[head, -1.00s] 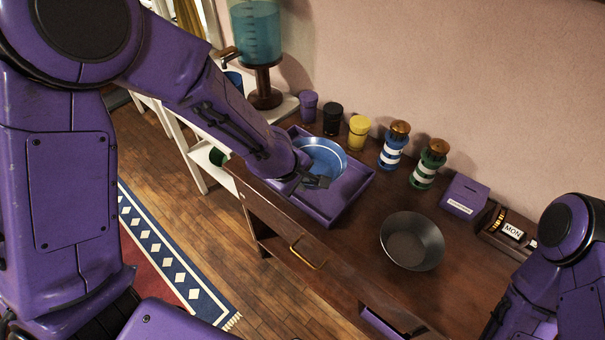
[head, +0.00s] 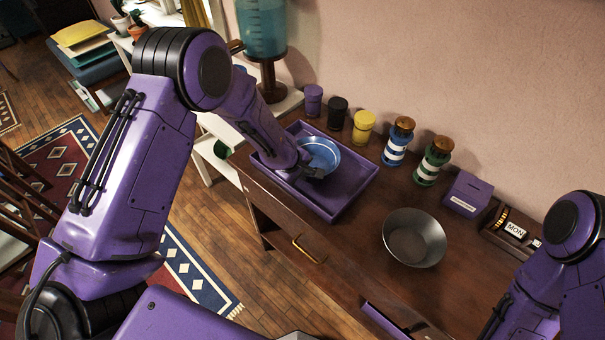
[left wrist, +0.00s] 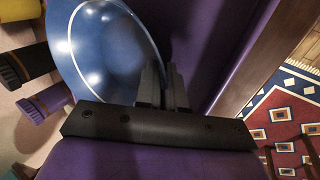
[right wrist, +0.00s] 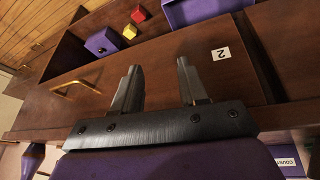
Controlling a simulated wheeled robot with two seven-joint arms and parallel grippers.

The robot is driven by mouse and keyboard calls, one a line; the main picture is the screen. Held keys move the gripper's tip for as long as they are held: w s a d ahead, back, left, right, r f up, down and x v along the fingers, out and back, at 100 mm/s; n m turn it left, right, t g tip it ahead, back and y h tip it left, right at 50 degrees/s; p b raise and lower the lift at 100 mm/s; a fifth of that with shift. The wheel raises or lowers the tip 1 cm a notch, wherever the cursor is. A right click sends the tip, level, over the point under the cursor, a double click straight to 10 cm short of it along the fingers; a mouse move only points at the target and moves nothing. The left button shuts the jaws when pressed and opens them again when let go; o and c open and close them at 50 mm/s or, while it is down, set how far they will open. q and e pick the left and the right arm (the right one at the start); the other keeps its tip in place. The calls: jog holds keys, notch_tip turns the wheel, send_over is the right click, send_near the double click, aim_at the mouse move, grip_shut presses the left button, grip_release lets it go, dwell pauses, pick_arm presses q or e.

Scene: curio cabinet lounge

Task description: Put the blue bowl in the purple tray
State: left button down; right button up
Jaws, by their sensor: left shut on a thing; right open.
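My left gripper (head: 314,173) is shut on the bowl's near rim. The left wrist view shows the fingers (left wrist: 162,88) closed at the edge of the bowl (left wrist: 105,50), with the purple tray floor beside it. My right gripper (right wrist: 157,85) is open and empty, in front of a wooden drawer front marked 2.
A grey metal bowl (head: 414,238) stands right of the tray. Behind are purple, black and yellow (head: 363,127) jars, blue and green striped shakers (head: 434,160), a purple box (head: 467,193) and a MON block (head: 515,229). An open drawer (right wrist: 105,40) holds small blocks.

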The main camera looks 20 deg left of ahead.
pick_arm(q)
jog(key=c, duration=1.2)
grip_release()
jog(key=shift+c, duration=0.2)
jog(key=shift+r, duration=0.1)
jog(key=p+v, duration=0.2)
jog(key=v, duration=1)
jog(key=s+d+f+m+g+h, duration=0.1)
jog(key=s+d+f+m, duration=0.2)
jog(key=s+f, duration=1.15)
jog(key=s+a+f+m+y, duration=0.1)
jog(key=s+a+m+y, duration=0.1)
jog(key=s+a, duration=0.3)
jog(key=s+a+f+m+y, duration=0.2)
jog(key=s+a+y, duration=0.2)
jog(key=s, duration=0.6)
jog(key=shift+s+a+f+g, duration=0.2)
jog(key=shift+s+a+g, duration=0.2)
jog(key=shift+a, duration=0.4)
